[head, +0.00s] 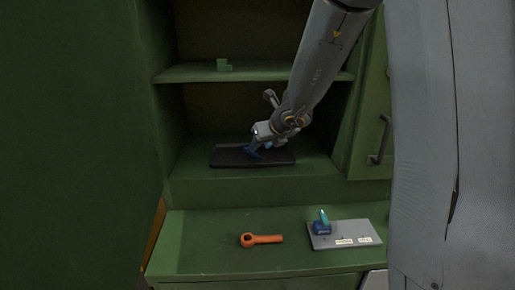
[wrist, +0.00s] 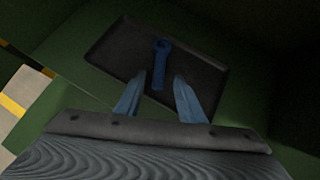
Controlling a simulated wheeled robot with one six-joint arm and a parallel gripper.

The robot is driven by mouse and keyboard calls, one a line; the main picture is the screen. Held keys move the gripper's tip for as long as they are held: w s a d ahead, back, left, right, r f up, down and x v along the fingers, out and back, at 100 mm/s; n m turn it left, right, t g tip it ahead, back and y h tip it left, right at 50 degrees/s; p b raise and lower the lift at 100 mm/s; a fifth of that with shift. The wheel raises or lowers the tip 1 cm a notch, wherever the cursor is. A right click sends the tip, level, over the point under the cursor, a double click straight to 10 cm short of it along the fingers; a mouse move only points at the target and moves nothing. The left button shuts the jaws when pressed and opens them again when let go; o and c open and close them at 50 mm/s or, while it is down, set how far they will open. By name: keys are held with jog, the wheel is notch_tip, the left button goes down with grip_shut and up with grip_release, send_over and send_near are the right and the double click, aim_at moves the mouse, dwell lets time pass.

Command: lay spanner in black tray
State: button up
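A blue spanner (wrist: 161,62) lies on the floor of the black tray (wrist: 112,52) in the wrist view, its ring end pointing away from me. The tray (head: 225,157) sits on the lower shelf of the green cabinet in the head view. My gripper (wrist: 159,79) is open, its two bluish fingers on either side of the spanner's near end, with a gap on both sides. In the head view my gripper (head: 254,153) is low over the tray, and the spanner cannot be told apart from the fingers there.
An orange ring-ended tool (head: 262,239) lies on the green bench below the shelf. To its right is a grey plate (head: 348,236) with a blue block-like part (head: 322,227) on it.

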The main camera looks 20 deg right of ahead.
jog(key=s+a+f+n+g+p, duration=0.1)
jog(key=s+a+n+g, duration=0.1)
jog(key=s+n, duration=0.7)
jog(key=s+a+f+n+g, duration=0.1)
jog(key=s+a+n+g, duration=0.15)
jog(key=s+n, duration=0.65)
jog(key=s+d+f+n+g+h, duration=0.1)
jog(key=s+f+n, duration=0.1)
jog(key=s+n, duration=0.4)
jog(key=s+d+f+n+g, duration=0.2)
jog(key=s+n, duration=0.4)
jog(key=n, duration=0.3)
jog(key=shift+f+n+h, duration=0.15)
jog(key=shift+n+h, duration=0.25)
jog(key=shift+c, duration=0.6)
jog(key=shift+s+a+f, duration=0.1)
